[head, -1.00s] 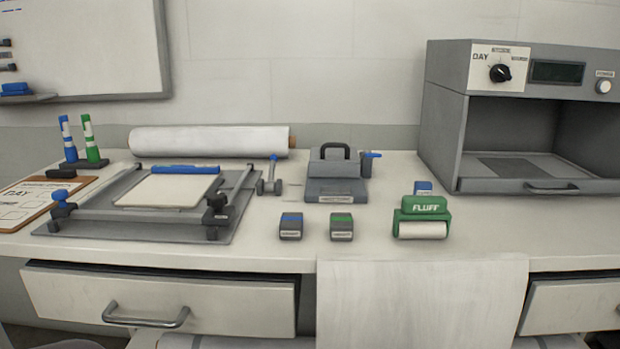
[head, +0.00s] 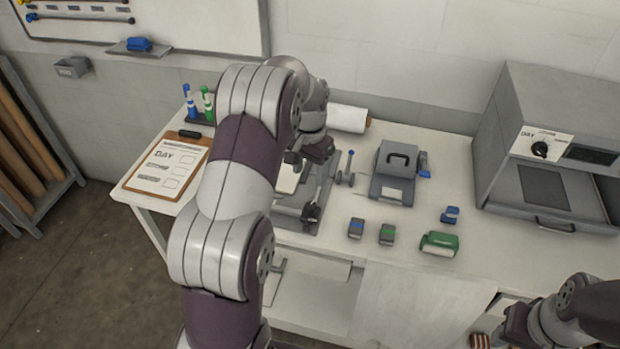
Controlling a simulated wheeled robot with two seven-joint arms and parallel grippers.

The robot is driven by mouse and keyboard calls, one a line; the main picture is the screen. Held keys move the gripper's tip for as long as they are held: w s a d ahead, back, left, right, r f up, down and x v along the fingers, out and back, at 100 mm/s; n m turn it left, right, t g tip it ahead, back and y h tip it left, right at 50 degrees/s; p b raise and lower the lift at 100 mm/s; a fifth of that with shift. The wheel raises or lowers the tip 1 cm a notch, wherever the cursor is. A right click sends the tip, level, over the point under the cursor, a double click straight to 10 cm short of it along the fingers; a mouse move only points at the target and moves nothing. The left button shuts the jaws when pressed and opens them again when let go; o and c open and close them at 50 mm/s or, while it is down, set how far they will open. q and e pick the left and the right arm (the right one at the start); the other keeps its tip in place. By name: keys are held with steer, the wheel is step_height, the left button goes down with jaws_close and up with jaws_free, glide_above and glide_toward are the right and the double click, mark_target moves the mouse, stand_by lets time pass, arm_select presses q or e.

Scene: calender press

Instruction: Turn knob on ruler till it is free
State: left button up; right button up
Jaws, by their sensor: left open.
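The grey ruler frame (head: 298,228) lies on the bench, mostly hidden behind my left arm. A dark knob (head: 312,212) shows at the right end of its bar. The knob at the bar's left end is hidden by my arm. My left gripper (head: 308,160) is open above the back part of the frame, apart from the visible dark knob. I cannot see anything between its fingers. My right gripper (head: 492,332) is low at the right, in front of the bench, partly cut off; its jaws are not clear.
A clipboard (head: 165,168) and the marker stand are left of my arm. A white roll (head: 347,119) lies behind. A grey block with a handle (head: 393,185), small blocks, a green roller (head: 439,243) and an oven-like box (head: 545,190) stand to the right.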

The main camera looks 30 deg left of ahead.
mark_target(310, 206)
arm_select(q)
step_height(310, 206, down, 12)
steer(key=p, duration=0.4)
steer(key=shift+f, duration=0.25)
steer(key=c, duration=1)
steer(key=shift+f+b, duration=0.25)
steer(key=shift+b, duration=0.4)
steer(key=shift+c, duration=0.2)
steer(key=shift+w+n+b, duration=0.1)
steer(key=shift+n+b, duration=0.25)
steer(key=shift+n, duration=0.25)
steer(key=shift+r, duration=0.3)
